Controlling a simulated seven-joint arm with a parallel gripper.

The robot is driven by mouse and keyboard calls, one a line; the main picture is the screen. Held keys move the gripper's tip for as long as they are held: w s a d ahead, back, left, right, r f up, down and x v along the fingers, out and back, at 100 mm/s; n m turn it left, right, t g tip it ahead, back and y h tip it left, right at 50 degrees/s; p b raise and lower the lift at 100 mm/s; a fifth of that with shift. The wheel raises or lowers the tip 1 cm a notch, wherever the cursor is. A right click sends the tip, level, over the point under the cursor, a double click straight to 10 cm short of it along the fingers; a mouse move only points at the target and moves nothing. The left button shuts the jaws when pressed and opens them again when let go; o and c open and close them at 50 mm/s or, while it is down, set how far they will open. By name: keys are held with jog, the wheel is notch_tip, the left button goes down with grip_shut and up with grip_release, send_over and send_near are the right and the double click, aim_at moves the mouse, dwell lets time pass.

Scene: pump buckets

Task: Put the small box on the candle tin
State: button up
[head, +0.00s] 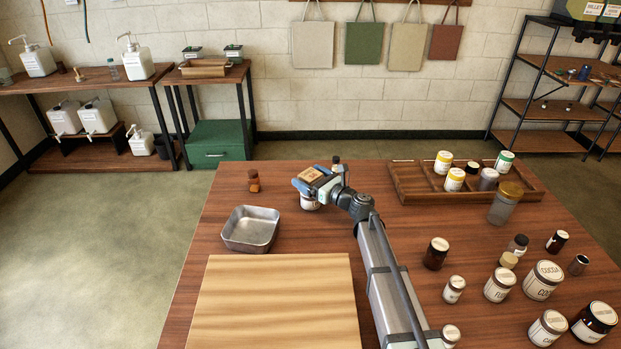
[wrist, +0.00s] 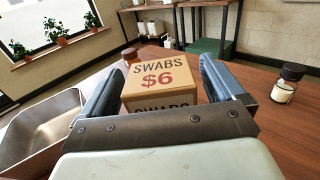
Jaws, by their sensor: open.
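The small box (head: 312,174), tan and printed "SWABS $6", is at the end of my arm. It also shows in the wrist view (wrist: 160,75), upright between the two blue fingers. A pale tin (head: 309,203), seemingly the candle tin, is directly below the box in the head view, mostly hidden by the box and fingers. The box appears to sit on its top, but their contact is hidden. My gripper (head: 310,179) is open, with one finger on each side of the box; in the wrist view the gripper (wrist: 162,88) has its fingers close beside the box.
A metal pan (head: 250,230) and a pale wooden board (head: 275,305) lie to the left and front. A small brown bottle (head: 254,181) stands left of the tin. A wooden tray (head: 408,184) and several jars occupy the right.

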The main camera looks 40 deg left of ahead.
jog(key=shift+r, duration=0.1)
jog(key=shift+d, duration=0.2)
jog(key=d, duration=1.1)
jog(key=shift+d, duration=0.3)
